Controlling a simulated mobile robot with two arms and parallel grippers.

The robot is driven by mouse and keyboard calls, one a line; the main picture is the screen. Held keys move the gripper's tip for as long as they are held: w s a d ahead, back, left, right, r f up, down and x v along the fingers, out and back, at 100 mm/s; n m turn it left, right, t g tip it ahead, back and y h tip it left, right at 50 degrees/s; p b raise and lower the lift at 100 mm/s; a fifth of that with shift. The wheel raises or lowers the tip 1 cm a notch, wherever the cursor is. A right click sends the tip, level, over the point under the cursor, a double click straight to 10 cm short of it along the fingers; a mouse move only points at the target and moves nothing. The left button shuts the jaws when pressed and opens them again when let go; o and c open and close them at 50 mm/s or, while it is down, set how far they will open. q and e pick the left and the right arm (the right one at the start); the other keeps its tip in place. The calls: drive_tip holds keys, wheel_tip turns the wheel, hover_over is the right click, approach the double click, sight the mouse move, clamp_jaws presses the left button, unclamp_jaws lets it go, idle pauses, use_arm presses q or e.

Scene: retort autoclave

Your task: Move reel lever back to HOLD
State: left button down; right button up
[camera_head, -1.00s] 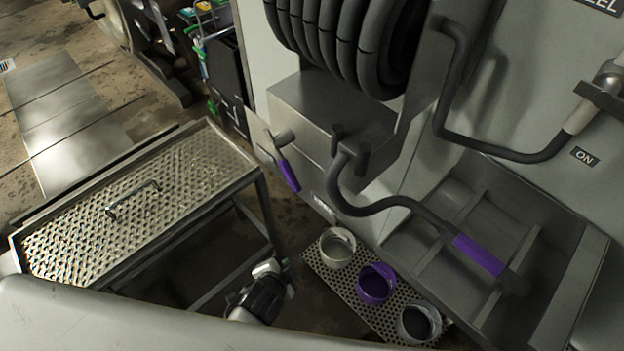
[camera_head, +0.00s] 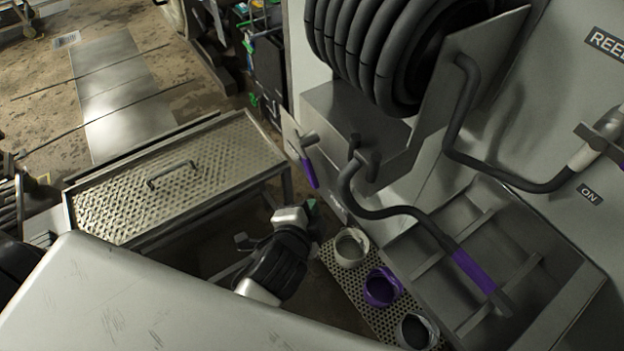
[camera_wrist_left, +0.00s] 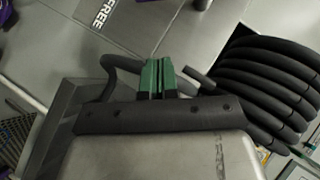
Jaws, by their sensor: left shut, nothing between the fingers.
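The reel lever, with a purple grip (camera_head: 310,172), hangs down and slightly right from its grey pivot on the side plate below the hose reel. My left gripper (camera_head: 314,208) is just below the lever's lower end in the head view; I cannot tell whether they touch. In the wrist view its green fingers (camera_wrist_left: 158,78) are together with nothing between them. A FREE label (camera_wrist_left: 105,12) shows at the top left there. The lever is not clearly seen in the wrist view, and I cannot read a HOLD label. My right gripper is not in view.
The black hose reel (camera_head: 385,50) and its grey box stand above right. A hose nozzle with a purple band (camera_head: 474,272) rests in a metal tray. Several cups, one purple (camera_head: 382,287), stand on a perforated shelf. A perforated table (camera_head: 215,160) is at left.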

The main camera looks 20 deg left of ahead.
sight(312, 181)
use_arm(q)
drive_tip(key=p+x, duration=0.1)
drive_tip(key=x, duration=0.3)
drive_tip(key=a+p+x, duration=0.1)
drive_tip(key=x, duration=0.3)
drive_tip(key=a+p+x, duration=0.1)
drive_tip(key=x, duration=0.3)
drive_tip(key=shift+s+a+f, duration=0.1)
drive_tip(key=shift+s+f, duration=0.15)
drive_tip(key=shift+f, duration=0.15)
drive_tip(key=shift+w+a+f, duration=0.15)
drive_tip(key=shift+a+f, duration=0.1)
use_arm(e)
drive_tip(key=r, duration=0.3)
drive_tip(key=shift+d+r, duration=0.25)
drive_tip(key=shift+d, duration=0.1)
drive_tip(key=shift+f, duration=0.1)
